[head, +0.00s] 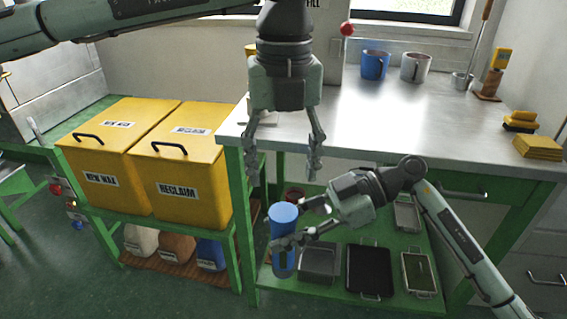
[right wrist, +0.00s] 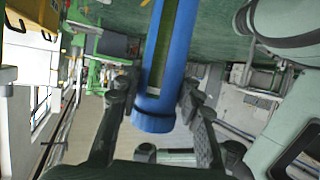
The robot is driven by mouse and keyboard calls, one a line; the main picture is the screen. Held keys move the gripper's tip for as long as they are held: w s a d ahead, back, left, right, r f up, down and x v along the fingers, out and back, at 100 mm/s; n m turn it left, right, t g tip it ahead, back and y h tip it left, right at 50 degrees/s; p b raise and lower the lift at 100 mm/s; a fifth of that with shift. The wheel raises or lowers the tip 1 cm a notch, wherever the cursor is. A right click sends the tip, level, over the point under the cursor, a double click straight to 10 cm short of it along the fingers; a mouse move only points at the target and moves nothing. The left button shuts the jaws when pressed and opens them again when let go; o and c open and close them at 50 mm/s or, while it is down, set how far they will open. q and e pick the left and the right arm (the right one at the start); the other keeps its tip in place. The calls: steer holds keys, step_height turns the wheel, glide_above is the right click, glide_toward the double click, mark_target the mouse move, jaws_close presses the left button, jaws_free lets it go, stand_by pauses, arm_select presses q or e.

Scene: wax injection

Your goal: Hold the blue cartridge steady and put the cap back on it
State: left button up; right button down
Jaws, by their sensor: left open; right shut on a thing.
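The blue cartridge (head: 284,222) stands roughly upright in the head view, in front of the bench's lower shelf. My right gripper (head: 290,226) is shut around it from the right. I cannot make out a separate cap; whether the ribbed end is the cap is unclear.
The metal bench top (head: 385,120) holds a blue mug (head: 374,66), a grey mug (head: 415,68) and yellow blocks (head: 537,147). Yellow bins (head: 185,165) stand at left. Trays (head: 370,270) fill the green lower shelf. The bench's front edge lies close behind my left gripper.

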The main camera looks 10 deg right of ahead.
mark_target(284, 212)
arm_select(q)
steer(key=shift+n, duration=0.3)
steer(key=shift+f, duration=4)
